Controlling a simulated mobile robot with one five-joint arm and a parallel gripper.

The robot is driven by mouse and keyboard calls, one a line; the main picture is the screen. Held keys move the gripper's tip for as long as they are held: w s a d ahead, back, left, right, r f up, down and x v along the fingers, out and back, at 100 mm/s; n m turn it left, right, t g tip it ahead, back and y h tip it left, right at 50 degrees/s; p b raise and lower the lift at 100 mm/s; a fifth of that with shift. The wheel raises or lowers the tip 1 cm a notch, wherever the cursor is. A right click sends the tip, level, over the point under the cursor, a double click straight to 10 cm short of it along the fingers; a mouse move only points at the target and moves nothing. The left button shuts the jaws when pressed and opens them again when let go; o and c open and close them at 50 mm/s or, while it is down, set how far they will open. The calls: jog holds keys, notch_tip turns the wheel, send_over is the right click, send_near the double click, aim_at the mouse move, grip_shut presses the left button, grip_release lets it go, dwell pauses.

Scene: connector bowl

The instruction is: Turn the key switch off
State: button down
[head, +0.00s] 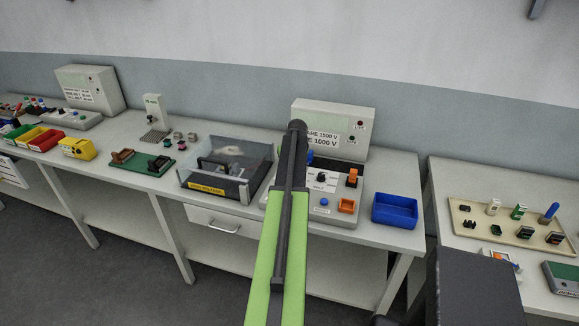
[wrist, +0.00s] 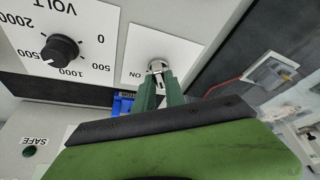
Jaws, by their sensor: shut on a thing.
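The key switch (wrist: 158,66) is a round metal lock on a white plate with an "ON" label beside it, seen upside down in the wrist view. My gripper (wrist: 160,84) has its two dark green fingers closed on the key at the lock's front. The fingers hide most of the key, so its exact angle is hard to tell. In the head view, my arm covers the switch and the gripper in front of the grey test unit (head: 362,154).
A black volt knob (wrist: 60,48) sits beside the switch plate. A blue part (wrist: 122,103) lies close to my fingers. A "SAFE" lamp (wrist: 29,152) is at lower left. Right of the unit is a blue bin (head: 395,210); left is a clear-lidded box (head: 228,165).

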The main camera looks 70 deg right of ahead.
jog(key=shift+s+n+t+y, duration=0.1)
jog(key=shift+n+t+y, duration=0.25)
jog(key=shift+n, duration=0.85)
jog(key=c, duration=1.4)
grip_release()
jog(key=p+v, duration=1.6)
jog(key=v, duration=0.1)
jog(key=shift+s+r, duration=0.15)
jog(key=shift+r, duration=0.05)
jog(key=shift+d, duration=0.1)
